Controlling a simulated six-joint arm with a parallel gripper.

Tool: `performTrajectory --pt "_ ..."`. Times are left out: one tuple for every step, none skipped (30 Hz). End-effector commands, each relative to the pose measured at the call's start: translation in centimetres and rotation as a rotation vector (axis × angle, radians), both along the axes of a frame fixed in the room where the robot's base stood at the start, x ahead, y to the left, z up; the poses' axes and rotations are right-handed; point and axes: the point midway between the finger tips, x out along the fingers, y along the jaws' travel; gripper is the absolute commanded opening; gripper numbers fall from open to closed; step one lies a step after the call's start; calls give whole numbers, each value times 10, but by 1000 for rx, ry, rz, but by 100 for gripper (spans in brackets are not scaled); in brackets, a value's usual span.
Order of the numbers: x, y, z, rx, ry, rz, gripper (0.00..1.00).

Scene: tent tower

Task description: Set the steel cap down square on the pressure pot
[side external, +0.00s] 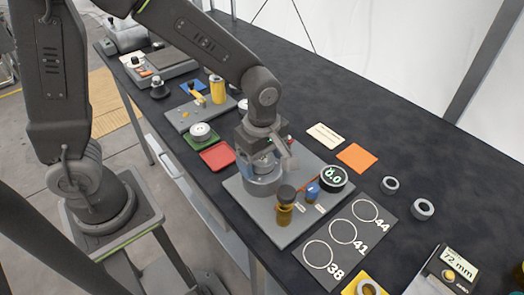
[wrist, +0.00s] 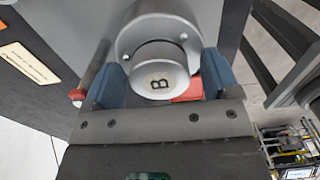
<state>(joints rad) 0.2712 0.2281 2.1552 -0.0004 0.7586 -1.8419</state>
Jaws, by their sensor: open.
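The pressure pot (side external: 262,184) is a grey cylinder standing on a grey base plate under my gripper (side external: 268,153). In the wrist view, the steel cap (wrist: 160,81) is a round silvery piece marked "B". It lies between the two blue fingers of my gripper (wrist: 163,78), over a wider grey round part with small bolts (wrist: 145,38). My gripper is open, with a finger on each side of the cap. The cap is mostly hidden by my gripper in the side view, and I cannot tell whether it sits fully square on the pot.
A round gauge reading 0.0 (side external: 333,178), a dark-topped amber bottle (side external: 285,208) and a blue-topped piece (side external: 312,191) stand close to the pot. A red tray (side external: 217,156) is to the left. A board with rings 38, 41, 44 (side external: 318,278) lies in front.

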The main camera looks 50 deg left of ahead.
Motion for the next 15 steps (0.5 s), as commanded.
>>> performTrajectory --pt "0 0 3 -1 -2 0 82" --pt "1 0 5 -1 -3 0 82" --pt "1 0 9 -1 -5 0 82" --pt "1 0 14 -2 -6 0 82" --pt "1 0 18 -2 -6 0 82" --pt "1 0 25 -2 -6 0 82" --pt "1 0 32 -2 -8 0 82" --pt "1 0 38 -2 -7 0 82" --pt "2 0 47 -2 -8 0 82" --pt "1 0 54 -2 -8 0 82" --pt "1 0 60 -2 -8 0 82" --pt "1 0 69 -2 -8 0 82" --pt "1 0 75 -2 -6 0 82" --pt "1 0 81 -2 -7 0 82" --pt "1 0 89 -2 -7 0 82"
